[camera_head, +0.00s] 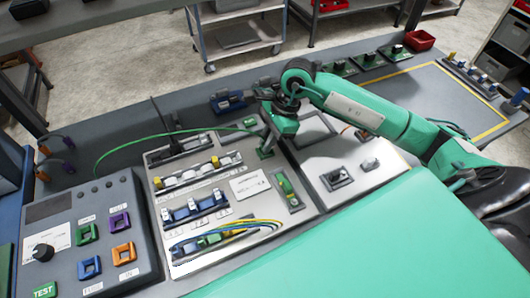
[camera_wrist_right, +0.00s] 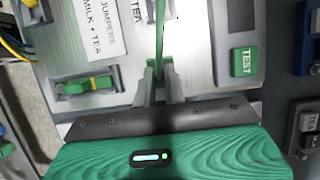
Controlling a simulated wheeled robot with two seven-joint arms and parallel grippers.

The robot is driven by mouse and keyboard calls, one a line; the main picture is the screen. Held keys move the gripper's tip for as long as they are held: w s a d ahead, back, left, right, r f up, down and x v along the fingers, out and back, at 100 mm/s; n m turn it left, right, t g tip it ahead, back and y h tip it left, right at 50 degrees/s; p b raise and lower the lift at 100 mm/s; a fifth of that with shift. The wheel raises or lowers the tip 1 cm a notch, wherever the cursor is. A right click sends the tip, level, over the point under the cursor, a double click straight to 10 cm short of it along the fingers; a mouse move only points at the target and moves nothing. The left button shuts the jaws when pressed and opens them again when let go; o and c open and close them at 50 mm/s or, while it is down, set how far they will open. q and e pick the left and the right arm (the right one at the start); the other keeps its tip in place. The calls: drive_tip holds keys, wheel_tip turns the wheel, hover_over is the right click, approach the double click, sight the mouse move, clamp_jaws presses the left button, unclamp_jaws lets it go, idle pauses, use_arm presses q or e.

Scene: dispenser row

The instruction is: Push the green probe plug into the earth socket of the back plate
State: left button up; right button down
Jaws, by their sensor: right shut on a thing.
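My right gripper (camera_head: 266,151) is over the upper right part of the silver back plate (camera_head: 225,200). In the right wrist view its two fingers (camera_wrist_right: 159,92) are shut on the green probe plug (camera_wrist_right: 157,68), close to the plate's surface. A green lead (camera_head: 150,143) runs from the gripper in an arc to the left. A green-and-yellow terminal (camera_head: 288,190) is set in a dark recess in the plate; it also shows in the right wrist view (camera_wrist_right: 84,86). The earth socket is not clearly visible, and I cannot tell whether the plug's tip touches it. My left gripper is not in view.
A dark tester box (camera_head: 75,235) with coloured sockets and a knob stands at the left. Blue terminals and looped wires (camera_head: 215,235) fill the plate's lower part. A green TEST button (camera_wrist_right: 243,62) is near the gripper. A yellow-outlined grey area (camera_head: 440,95) is clear at the right.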

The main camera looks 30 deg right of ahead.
drive_tip(key=shift+f+b, duration=0.1)
drive_tip(key=shift+b, duration=0.25)
idle(0.4)
drive_tip(key=c, duration=1.2)
unclamp_jaws()
drive_tip(key=shift+r, duration=0.2)
drive_tip(key=shift+r+p, duration=1.35)
drive_tip(key=shift+r, duration=2)
